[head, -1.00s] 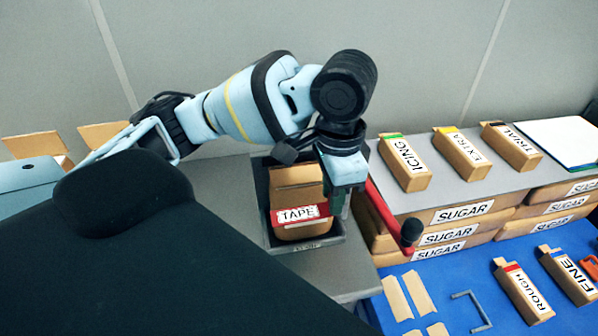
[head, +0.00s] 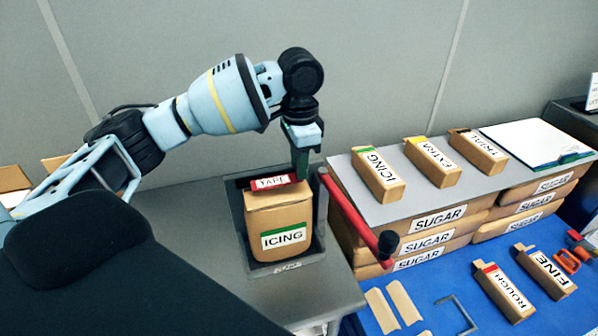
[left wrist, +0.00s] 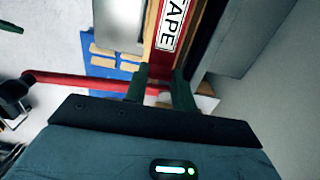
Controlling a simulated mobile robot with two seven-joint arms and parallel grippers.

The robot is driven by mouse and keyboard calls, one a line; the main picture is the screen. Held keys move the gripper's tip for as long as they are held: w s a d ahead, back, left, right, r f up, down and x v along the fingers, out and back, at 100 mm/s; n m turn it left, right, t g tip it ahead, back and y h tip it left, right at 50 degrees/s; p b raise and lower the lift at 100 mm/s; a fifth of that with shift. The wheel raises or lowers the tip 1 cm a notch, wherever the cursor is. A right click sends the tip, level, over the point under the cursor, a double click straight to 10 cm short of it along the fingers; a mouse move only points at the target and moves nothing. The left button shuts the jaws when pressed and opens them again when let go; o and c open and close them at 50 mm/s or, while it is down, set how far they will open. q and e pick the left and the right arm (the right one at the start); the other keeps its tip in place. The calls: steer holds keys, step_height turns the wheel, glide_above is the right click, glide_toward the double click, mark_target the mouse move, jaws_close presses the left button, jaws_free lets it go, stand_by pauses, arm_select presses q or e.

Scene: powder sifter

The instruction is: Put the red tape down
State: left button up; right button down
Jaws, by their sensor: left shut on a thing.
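The red tape (head: 273,182), with a white TAPE label, shows at the top back of a brown ICING box (head: 284,221). I cannot tell whether it touches the box. My left gripper (head: 302,172) points down at the tape's right end and is shut on it. In the left wrist view the tape (left wrist: 170,30) runs away from between the green fingers (left wrist: 160,88). The ICING box sits in a dark grey tray (head: 296,268). My right gripper is not in view.
A red bar (head: 350,212) with a black knob (head: 388,241) stands just right of the tray. Stacked SUGAR boxes (head: 431,221) and a grey board with several small cartons are further right. The grey tabletop (head: 215,250) left of the tray is clear.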

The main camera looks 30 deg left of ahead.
arm_select(q)
steer(key=shift+w+a, duration=0.25)
steer(key=shift+w, duration=0.15)
steer(key=shift+f, duration=1.8)
steer(key=shift+s+f, duration=0.1)
steer(key=shift+f, duration=0.05)
steer(key=o, duration=0.9)
steer(key=shift+o, duration=0.2)
step_height(320, 180, up, 12)
steer(key=shift+r, duration=0.2)
